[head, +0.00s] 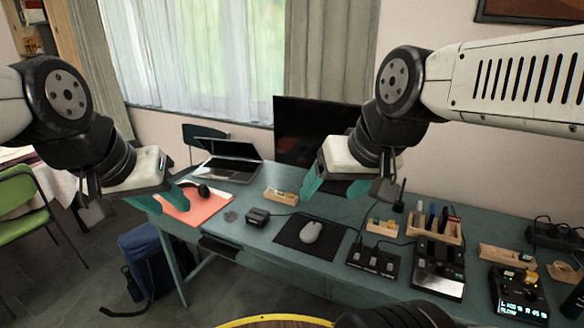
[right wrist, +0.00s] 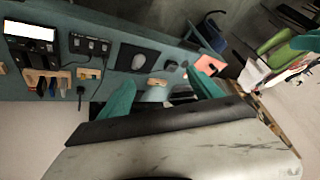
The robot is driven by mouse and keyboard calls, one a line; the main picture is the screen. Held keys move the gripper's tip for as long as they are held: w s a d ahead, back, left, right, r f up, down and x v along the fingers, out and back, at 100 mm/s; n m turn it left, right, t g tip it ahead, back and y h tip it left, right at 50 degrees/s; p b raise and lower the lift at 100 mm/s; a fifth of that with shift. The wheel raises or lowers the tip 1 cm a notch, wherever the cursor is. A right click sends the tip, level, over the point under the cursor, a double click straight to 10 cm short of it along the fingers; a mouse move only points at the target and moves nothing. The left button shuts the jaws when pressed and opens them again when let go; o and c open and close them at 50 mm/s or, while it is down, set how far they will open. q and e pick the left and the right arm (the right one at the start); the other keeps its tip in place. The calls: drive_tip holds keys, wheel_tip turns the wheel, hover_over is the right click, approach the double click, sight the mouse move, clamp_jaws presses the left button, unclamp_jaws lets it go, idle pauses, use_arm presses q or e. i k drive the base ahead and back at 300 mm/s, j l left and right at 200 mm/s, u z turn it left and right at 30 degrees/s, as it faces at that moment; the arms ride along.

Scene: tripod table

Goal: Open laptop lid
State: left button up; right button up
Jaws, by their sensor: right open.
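The laptop (head: 226,171) sits at the far left part of the teal table in the head view. Its lid (head: 229,149) stands raised and tilted, with a dark screen above the silver base. My left gripper (head: 160,197) is over the table's left end, to the left of the laptop and apart from it. Its fingers blend with the teal table, so their gap is unclear. My right gripper (head: 335,186) is open and empty in front of the monitor, right of the laptop. Its spread teal fingers also show in the right wrist view (right wrist: 163,95).
Headphones (head: 198,190) lie at an orange-red mat (head: 187,208) in front of the laptop. A black monitor (head: 309,130) stands at the laptop's right. A mouse (head: 311,232) is on a dark pad (head: 293,241). Several devices and wooden holders crowd the right side.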

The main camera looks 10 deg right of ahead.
sight(221, 148)
drive_tip(key=i+j+u, duration=0.3)
drive_tip(key=i+u, duration=0.3)
drive_tip(key=i, duration=0.2)
